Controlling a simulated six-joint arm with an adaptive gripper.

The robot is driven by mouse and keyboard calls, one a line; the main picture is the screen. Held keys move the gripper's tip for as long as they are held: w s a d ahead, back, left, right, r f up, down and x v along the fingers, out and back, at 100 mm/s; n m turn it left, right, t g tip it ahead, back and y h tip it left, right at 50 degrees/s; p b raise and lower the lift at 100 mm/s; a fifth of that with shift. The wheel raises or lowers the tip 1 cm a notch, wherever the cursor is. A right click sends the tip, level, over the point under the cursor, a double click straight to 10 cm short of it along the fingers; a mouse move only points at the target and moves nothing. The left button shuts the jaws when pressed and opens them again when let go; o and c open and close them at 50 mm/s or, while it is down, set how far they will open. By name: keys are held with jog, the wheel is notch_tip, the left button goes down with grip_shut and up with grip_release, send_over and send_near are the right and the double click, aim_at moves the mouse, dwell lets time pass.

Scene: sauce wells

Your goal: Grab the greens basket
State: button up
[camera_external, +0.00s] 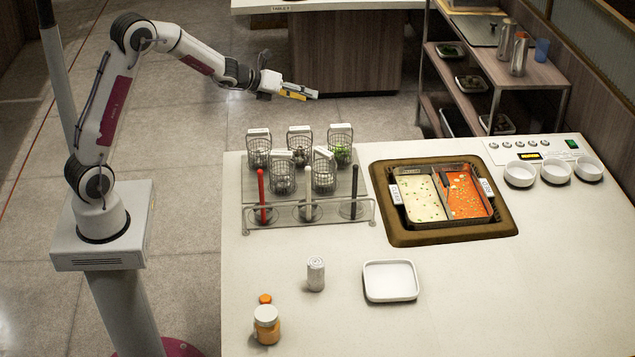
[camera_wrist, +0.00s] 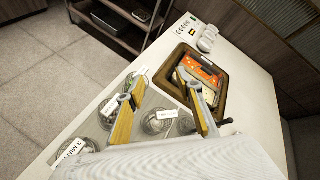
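The greens basket (camera_external: 342,155), a wire basket with green leaves inside and a white tag on top, stands at the back right of the grey rack (camera_external: 233,196). Several similar wire baskets stand on the rack, one just left of it (camera_external: 300,158) and others in front and at the back left (camera_external: 259,157). My gripper (camera_external: 309,94) is in the air beyond the rack's back edge, above and apart from the baskets. In the wrist view my gripper (camera_wrist: 165,112) has its two yellow-lined fingers spread with nothing held between them.
A two-part pot (camera_external: 442,205) of pale and red soup is sunk in the counter right of the rack. Handled tools (camera_external: 262,195) stand at the rack's front.

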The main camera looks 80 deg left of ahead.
aim_at(302, 129)
jog(key=a+f+m+h, duration=0.1)
jog(key=a+f+m, duration=0.1)
jog(key=f, duration=0.3)
jog(key=a+f+m+t+h, duration=0.1)
jog(key=a+f+m, duration=0.1)
jog(key=f+m, duration=0.3)
jog(key=a+f+m+t+h, duration=0.1)
jog(key=a+f+m, duration=0.1)
jog(key=f+m, duration=0.1)
jog(key=shift+a+f+h, duration=0.3)
jog(key=shift+f, duration=0.6)
jog(key=shift+x, duration=1.3)
jog(key=shift+a+x, duration=0.2)
jog(key=shift+x, duration=2.4)
jog(key=shift+f, duration=0.1)
grip_shut()
